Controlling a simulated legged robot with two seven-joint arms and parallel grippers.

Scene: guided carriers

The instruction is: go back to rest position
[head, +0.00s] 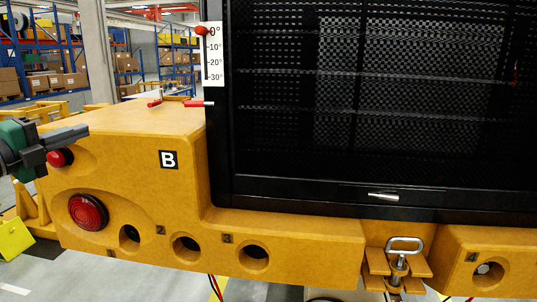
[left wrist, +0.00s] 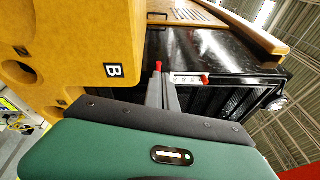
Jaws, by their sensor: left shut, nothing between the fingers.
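My left gripper (head: 80,134) comes in from the left edge, with a green body and dark grey fingers. Its fingers are shut with nothing between them. They lie just above and in front of a red knob (head: 62,158) on the orange carrier (head: 270,229); I cannot tell whether they touch it. In the left wrist view, the gripper (left wrist: 161,85) shows its fingers together, pointing at the carrier, with a red tip (left wrist: 158,66) just beyond them. My right gripper is in neither view.
A black mesh panel (head: 400,110) stands on the carrier beside a white angle scale (head: 213,60) with a red marker. A round red lamp (head: 88,212), several holes and a metal clamp (head: 400,262) are on the front. Shelves (head: 40,60) stand behind. Grey floor shows below left.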

